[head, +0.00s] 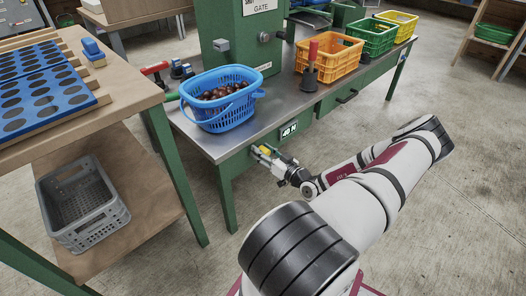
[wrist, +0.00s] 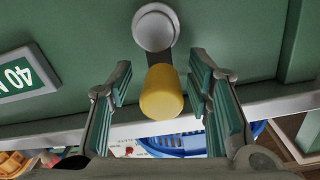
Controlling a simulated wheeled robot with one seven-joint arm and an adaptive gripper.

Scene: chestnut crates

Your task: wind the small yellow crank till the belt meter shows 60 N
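The small crank has a yellow knob (wrist: 162,92) on a grey arm with a round silver hub (wrist: 155,30), on the green front of the bench. In the head view the yellow knob (head: 265,149) is partly hidden by my gripper. My gripper (wrist: 159,78) is open, with one green-padded finger on each side of the knob and gaps on both sides. In the head view my gripper (head: 267,156) is at the bench front. The belt meter (head: 289,129) reads 40 N; it also shows tilted and cut off in the wrist view (wrist: 20,75).
A blue basket of chestnuts (head: 225,110) stands on the metal bench top above the crank. Orange (head: 328,65), green (head: 372,44) and yellow (head: 398,24) crates stand farther right. A black lever with a red handle (head: 311,62) rises from the bench. A grey crate (head: 82,205) sits on the left shelf.

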